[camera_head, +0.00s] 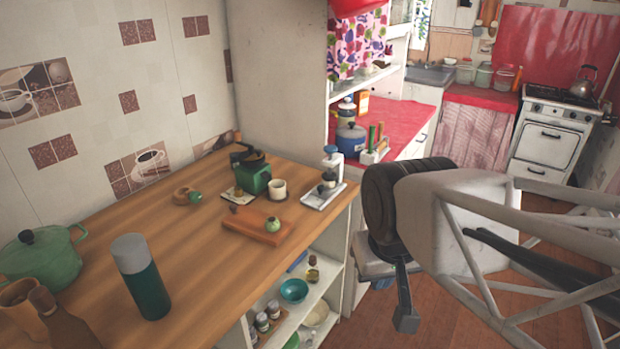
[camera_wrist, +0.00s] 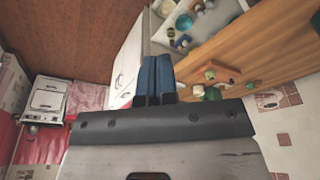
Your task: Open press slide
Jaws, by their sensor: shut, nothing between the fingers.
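A small press-like device with a white upright back, a dark middle part and a pale base (camera_head: 326,184) stands at the right end of the wooden counter. A green device with a black top lever (camera_head: 254,172) stands to its left. I cannot tell for certain which of them is the press, nor how its slide stands. My gripper (camera_head: 405,318) hangs in the air right of the counter, apart from both devices. In the wrist view its two blue fingers (camera_wrist: 157,74) are together, with nothing visible between them.
The wooden counter (camera_head: 200,240) holds a cutting board (camera_head: 255,226) with a small green item, a beige cup (camera_head: 277,189), a dark green flask (camera_head: 140,277) and a green pot (camera_head: 41,262). Open shelves (camera_head: 328,285) below hold a teal bowl (camera_head: 293,290). Floor is clear around my gripper.

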